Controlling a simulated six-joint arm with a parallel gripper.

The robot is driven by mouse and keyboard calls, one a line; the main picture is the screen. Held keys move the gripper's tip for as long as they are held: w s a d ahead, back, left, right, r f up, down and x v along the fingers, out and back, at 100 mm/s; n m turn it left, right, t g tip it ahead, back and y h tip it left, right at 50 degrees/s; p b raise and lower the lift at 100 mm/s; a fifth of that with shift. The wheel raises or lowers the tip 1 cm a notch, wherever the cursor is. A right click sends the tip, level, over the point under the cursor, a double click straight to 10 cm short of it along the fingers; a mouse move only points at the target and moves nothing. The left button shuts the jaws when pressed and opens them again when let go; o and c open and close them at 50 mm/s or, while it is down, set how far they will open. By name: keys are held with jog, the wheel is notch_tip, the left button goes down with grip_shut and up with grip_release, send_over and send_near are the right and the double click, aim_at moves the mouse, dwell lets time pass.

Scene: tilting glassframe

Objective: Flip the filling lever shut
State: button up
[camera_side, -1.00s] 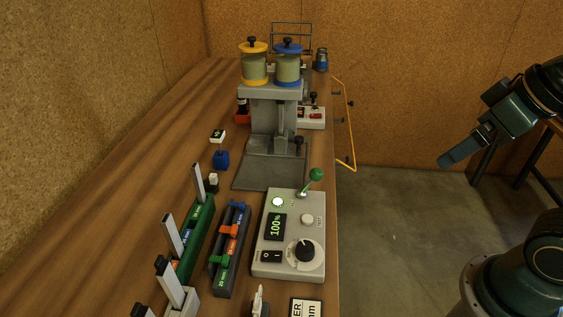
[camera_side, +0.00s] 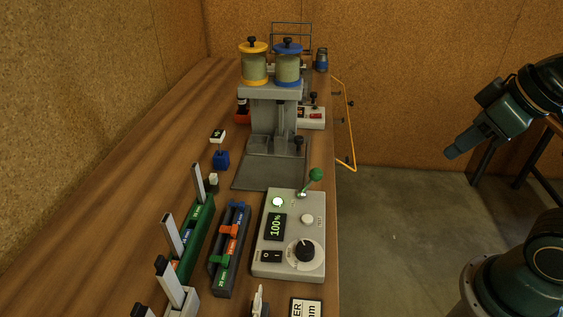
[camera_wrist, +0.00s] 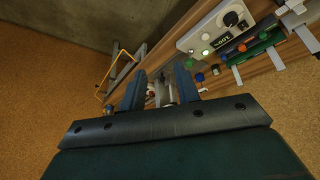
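A lever with a green ball knob (camera_side: 316,175) stands tilted at the far end of the grey control box (camera_side: 262,262). Another lever, with a black knob (camera_side: 298,143), is on the right of the grey filling stand (camera_side: 259,90). I cannot tell which one is the filling lever. My gripper (camera_side: 456,148) is in the air to the right of the bench, well clear of both levers. In the wrist view my gripper (camera_wrist: 158,82) shows two dark fingers standing apart with nothing held. The stand is partly hidden between the fingers there.
Two jars, yellow-capped (camera_side: 255,65) and blue-capped (camera_side: 288,65), sit atop the stand. Green and dark slotted racks (camera_side: 229,255) lie left of the box. An orange bar frame (camera_side: 349,110) sticks out from the bench's right edge. The space between gripper and bench is free.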

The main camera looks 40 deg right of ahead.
jog(key=shift+w+a+f+n, duration=0.2)
jog(key=shift+w+f+n, duration=0.1)
jog(key=shift+w+n, duration=0.5)
grip_shut()
jog(key=w+a+f+n, duration=0.2)
jog(key=w+f+n, duration=0.1)
jog(key=w+n, duration=0.2)
jog(key=w+a+f+n+y, duration=0.1)
jog(key=w+a+f+n, duration=0.2)
jog(key=n, duration=0.6)
jog(key=shift+w+a+f+n+g, duration=0.15)
jog(key=shift+w+f+n+g, duration=0.2)
jog(key=shift+w+f, duration=0.5)
